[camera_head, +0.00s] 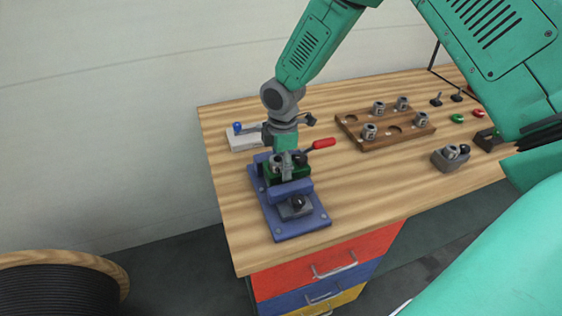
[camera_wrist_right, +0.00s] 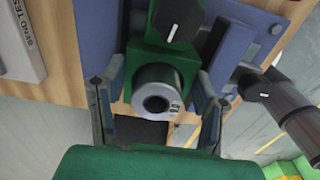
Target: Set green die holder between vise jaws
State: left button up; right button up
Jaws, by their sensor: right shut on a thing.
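The green die holder (camera_head: 287,172) carries a silver die and a black knob. In the head view it sits at the blue vise (camera_head: 315,219), between the rear jaw and the front jaw (camera_head: 291,191). Whether it rests fully down is hard to tell. My right gripper (camera_head: 284,154) is above it, pointing down and shut on it. In the right wrist view the fingers (camera_wrist_right: 157,112) stand on both sides of the green die holder (camera_wrist_right: 150,58), and a blue vise part (camera_wrist_right: 237,40) is beside it. My left gripper is not in view.
A red-tipped lever (camera_head: 322,143) is just right of my right gripper. A white box with a blue knob (camera_head: 241,139) stands behind the vise. A wooden rack (camera_head: 350,128) with several metal dies and a grey block (camera_head: 446,162) are to the right. Bare wood lies between.

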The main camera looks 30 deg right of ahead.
jog(key=shift+w, duration=0.1)
jog(key=o, duration=1.4)
jog(key=shift+o, duration=0.9)
jog(key=shift+s, duration=0.2)
jog(key=shift+w+r, duration=0.1)
jog(key=shift+r, duration=0.35)
notch_tip(320, 180, up, 11)
